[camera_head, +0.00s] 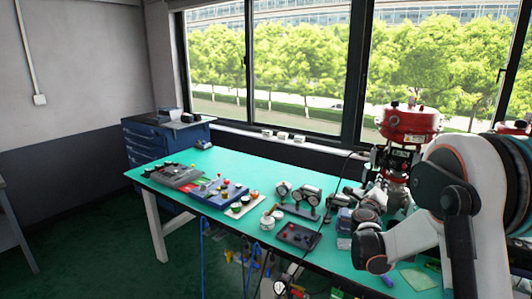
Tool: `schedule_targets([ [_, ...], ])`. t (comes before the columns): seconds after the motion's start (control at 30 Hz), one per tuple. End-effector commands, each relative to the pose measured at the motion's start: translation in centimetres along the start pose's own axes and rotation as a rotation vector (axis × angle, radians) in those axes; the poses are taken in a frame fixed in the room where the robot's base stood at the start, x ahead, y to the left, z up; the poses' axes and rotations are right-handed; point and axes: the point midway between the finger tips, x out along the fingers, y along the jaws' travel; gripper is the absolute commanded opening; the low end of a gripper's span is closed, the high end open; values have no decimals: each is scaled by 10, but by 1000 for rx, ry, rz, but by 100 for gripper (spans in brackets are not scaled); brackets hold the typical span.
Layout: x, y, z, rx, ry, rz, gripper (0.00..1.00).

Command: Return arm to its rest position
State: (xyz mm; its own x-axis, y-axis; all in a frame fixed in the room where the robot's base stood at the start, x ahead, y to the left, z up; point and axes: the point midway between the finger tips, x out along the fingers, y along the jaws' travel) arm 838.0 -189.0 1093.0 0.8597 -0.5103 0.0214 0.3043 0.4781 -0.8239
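My white and dark grey arm (412,236) fills the right side of the head view. It is bent, with its big upper joint at the right and a lower link reaching left over the green table (262,172). The end of the arm is lost among the parts near the valve, so I cannot make out the fingers of my gripper or anything between them. The red-topped valve assembly (409,122) stands behind the arm, which hides part of its lower body.
Control boxes (220,192), gauges (308,197) and a dark box (298,236) lie along the table. A blue drawer cabinet (142,140) stands at its far left end. Windows line the back. Cables hang below the table's front edge.

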Motion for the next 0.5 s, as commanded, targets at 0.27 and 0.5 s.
schedule_targets([
  [0.27,-22,-24,42,-141,-106,29,26],
  [0.5,-62,-48,93,-353,-256,74,26],
])
